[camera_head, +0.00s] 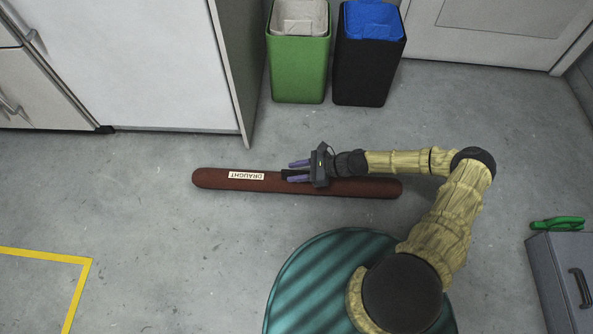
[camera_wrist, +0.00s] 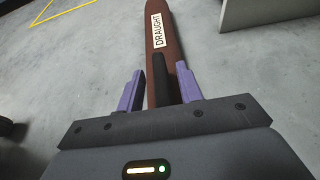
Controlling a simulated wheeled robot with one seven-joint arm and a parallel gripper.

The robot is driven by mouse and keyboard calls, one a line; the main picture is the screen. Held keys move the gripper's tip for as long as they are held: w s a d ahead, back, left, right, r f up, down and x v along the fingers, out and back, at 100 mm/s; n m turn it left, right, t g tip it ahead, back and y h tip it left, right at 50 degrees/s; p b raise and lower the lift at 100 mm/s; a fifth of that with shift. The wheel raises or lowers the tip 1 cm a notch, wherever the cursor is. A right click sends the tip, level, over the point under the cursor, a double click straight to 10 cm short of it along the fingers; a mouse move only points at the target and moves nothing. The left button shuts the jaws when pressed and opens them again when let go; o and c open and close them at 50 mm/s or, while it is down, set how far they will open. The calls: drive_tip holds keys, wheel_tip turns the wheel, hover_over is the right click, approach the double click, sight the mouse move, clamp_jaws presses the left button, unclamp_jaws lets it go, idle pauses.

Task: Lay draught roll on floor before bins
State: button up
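The draught roll (camera_head: 220,180) is a long dark-red cylinder with a white DRAUGHT label and a black grip piece. In the head view it appears to lie on the floor, running left to right in front of the bins, a stretch of bare floor between. It also shows in the wrist view (camera_wrist: 169,60), pointing away from me. My gripper (camera_head: 289,172) is over the roll's middle, its purple fingers apart. In the wrist view the black grip piece (camera_wrist: 160,75) lies between the fingers, with a gap visible at the left one. My gripper hides part of the roll.
A green bin (camera_head: 298,70) and a black bin with blue liner (camera_head: 369,70) stand behind the roll. A white cabinet (camera_head: 140,65) is at upper left. Yellow floor tape (camera_head: 75,260) is at lower left, a grey drawer unit (camera_head: 565,280) at lower right.

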drive_tip(key=shift+r, duration=0.1)
drive_tip(key=shift+d+r, duration=0.2)
drive_tip(key=p+v, duration=0.6)
drive_tip(key=v, duration=0.5)
drive_tip(key=shift+d, duration=0.3)
